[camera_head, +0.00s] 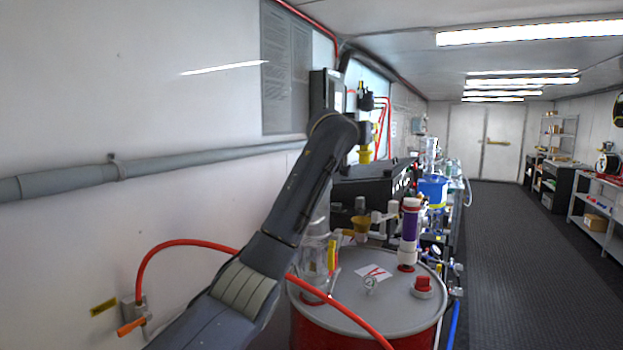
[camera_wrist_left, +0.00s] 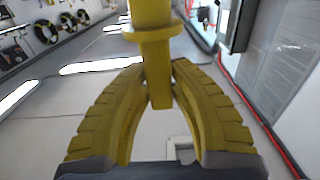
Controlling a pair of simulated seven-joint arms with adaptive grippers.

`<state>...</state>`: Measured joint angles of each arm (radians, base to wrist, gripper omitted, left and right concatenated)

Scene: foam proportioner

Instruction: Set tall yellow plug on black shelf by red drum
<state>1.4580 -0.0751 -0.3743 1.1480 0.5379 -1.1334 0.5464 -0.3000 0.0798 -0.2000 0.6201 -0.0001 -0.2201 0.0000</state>
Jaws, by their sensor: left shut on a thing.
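In the left wrist view my left gripper (camera_wrist_left: 161,80) is shut on the tall yellow plug (camera_wrist_left: 152,14). Its ribbed yellow fingers close on the plug's narrow stem, below a round flange. The plug's far end is cut off by the frame's top. In the head view my left arm rises from the bottom left and largely hides its own gripper. A small yellow part (camera_head: 365,156) shows just beyond the arm; I cannot tell whether it is plug or finger. The red drum (camera_head: 424,338) with a grey lid stands at bottom centre. The black shelf cannot be clearly made out.
A red hose (camera_head: 185,242) runs from the left wall across the drum. A purple-and-white cylinder (camera_head: 409,225) and a red cap (camera_head: 423,286) stand on the lid. A black box (camera_head: 372,185) and a blue container (camera_head: 433,190) stand behind. The dark floor (camera_head: 510,260) at right is clear.

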